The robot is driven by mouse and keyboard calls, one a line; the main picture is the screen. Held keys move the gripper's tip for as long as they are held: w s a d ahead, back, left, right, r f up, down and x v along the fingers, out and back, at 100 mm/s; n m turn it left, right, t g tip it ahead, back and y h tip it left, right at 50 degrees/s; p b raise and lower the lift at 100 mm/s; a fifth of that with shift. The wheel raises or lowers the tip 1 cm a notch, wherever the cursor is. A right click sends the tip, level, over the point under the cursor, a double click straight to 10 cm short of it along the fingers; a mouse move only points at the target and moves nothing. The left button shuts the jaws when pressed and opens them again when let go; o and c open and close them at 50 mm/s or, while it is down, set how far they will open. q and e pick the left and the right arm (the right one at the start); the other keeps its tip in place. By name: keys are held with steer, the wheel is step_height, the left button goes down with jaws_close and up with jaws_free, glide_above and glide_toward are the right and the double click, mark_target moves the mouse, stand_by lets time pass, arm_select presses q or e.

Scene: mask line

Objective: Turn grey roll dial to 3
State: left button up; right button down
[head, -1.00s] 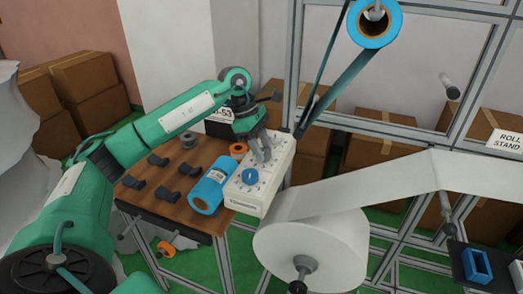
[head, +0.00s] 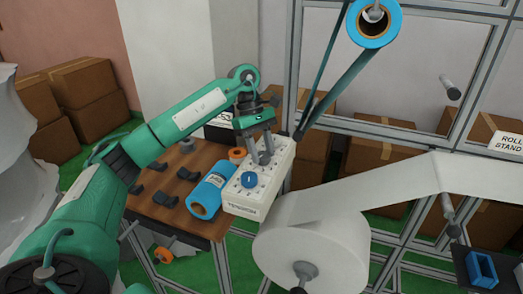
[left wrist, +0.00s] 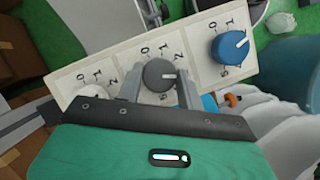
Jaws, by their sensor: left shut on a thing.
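The white tension box (head: 243,211) stands at the right side of the wooden table. The grey dial (head: 264,158) is on its top face, behind the blue dial (head: 249,180). My left gripper (head: 262,152) points down, its two fingers on either side of the grey dial. In the left wrist view, the left gripper (left wrist: 160,88) is shut on the grey dial (left wrist: 158,72). The grey dial's white mark points right, towards the right finger. Numbers 0, 1 and 2 show around it; that finger hides part of the scale. The blue dial (left wrist: 229,47) has its mark pointing up and right.
A blue roll (head: 207,194) lies on the wooden table (head: 150,208), left of the box. An orange ring (head: 237,155) and dark holders (head: 188,174) are also there. A large white roll (head: 310,245) with its web is close at the box's right.

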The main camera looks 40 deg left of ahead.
steer(key=shift+s, duration=0.1)
arm_select(q)
steer(key=o, duration=1)
steer(key=shift+p+v, duration=0.5)
steer(key=shift+v, duration=6.4)
arm_select(e)
steer(key=shift+s+d+f, duration=0.1)
steer(key=shift+s+f, duration=0.1)
steer(key=shift+s, duration=0.3)
steer(key=shift+s+d+f, duration=0.1)
steer(key=shift+s+f, duration=0.1)
steer(key=shift+s, duration=0.25)
arm_select(q)
steer(key=shift+d, duration=0.1)
